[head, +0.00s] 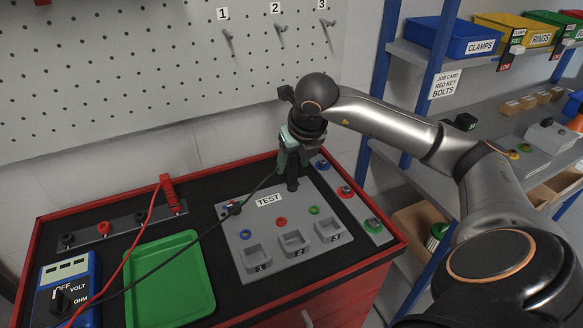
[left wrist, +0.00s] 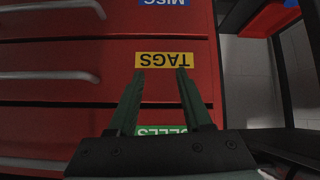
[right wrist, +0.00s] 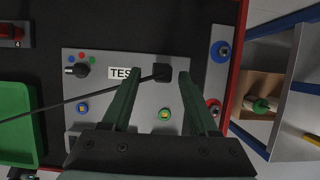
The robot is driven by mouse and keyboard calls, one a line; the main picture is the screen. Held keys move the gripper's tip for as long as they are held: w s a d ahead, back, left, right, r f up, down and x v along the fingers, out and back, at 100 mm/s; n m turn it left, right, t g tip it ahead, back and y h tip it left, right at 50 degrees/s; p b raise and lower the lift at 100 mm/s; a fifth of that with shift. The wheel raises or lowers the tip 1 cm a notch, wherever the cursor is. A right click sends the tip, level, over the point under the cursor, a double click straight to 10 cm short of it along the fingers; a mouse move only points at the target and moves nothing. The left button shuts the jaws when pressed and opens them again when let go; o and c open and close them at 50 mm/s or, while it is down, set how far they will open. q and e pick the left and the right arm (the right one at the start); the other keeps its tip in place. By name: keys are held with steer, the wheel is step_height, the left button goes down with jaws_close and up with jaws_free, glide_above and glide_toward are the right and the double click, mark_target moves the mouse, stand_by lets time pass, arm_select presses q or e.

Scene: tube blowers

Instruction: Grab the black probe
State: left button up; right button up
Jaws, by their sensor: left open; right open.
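The black probe (right wrist: 162,70) stands at the top edge of the grey TEST panel (right wrist: 100,125), with its black cable running off to the left. In the right wrist view it appears between the fingertips of my right gripper (right wrist: 159,75), which is open, with a gap visible on each side. In the head view my right gripper (head: 293,160) points down over the black probe (head: 292,183) and partly hides it. My left gripper (left wrist: 160,72) is open and empty, in front of red drawers labelled TAGS and MISC; it does not show in the head view.
A red probe (head: 168,190) with a red cable stands in the rack at the left. A blue meter (head: 68,292) and a green tray (head: 170,285) lie on the black bench top. Shelves with bins (head: 450,38) stand at the right. A pegboard (head: 150,70) is behind.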

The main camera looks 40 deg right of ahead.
mark_target(290, 171)
steer(key=shift+x, duration=2.75)
steer(key=shift+d, duration=0.15)
steer(key=shift+c, duration=0.3)
steer(key=shift+r, duration=0.1)
jaws_close()
